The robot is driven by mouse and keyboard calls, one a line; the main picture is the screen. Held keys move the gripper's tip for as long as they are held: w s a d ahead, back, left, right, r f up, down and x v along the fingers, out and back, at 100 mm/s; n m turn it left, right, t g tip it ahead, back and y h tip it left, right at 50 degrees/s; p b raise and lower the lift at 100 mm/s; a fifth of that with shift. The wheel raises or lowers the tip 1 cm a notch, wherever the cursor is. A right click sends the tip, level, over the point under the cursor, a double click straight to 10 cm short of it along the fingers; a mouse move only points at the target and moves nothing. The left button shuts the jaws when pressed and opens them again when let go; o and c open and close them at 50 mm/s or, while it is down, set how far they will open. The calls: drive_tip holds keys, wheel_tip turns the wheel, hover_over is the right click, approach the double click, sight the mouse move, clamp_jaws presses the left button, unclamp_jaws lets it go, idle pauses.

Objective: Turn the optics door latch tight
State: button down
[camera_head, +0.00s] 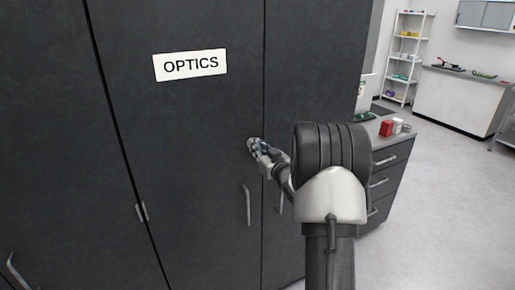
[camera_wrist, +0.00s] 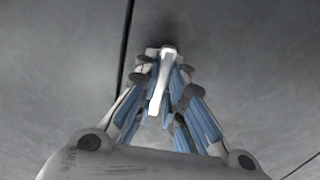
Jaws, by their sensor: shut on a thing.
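The optics door (camera_head: 200,130) is a tall dark grey cabinet door with a white OPTICS label (camera_head: 190,65). In the wrist view the latch (camera_wrist: 160,90) is a small pale metal lever on the dark door face, pointing down and slightly left, right of the vertical door seam. My gripper (camera_wrist: 168,68) has its blue-padded fingers closed around the lever from both sides. In the head view my gripper (camera_head: 258,148) is against the door near its right edge, and the latch is mostly hidden by the fingers.
A vertical bar handle (camera_head: 247,205) is below my gripper, with another handle (camera_head: 280,201) across the seam. A drawer unit (camera_head: 388,180) at the right bears a red box (camera_head: 386,128). A white shelf rack (camera_head: 404,55) stands far back. The floor at right is clear.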

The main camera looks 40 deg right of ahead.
drive_tip(key=c, duration=1.7)
unclamp_jaws()
drive_tip(key=shift+o, duration=0.2)
drive_tip(key=s+a, duration=0.2)
drive_tip(key=s, duration=0.9)
drive_tip(key=shift+s+a, duration=0.2)
drive_tip(key=shift+s, duration=0.2)
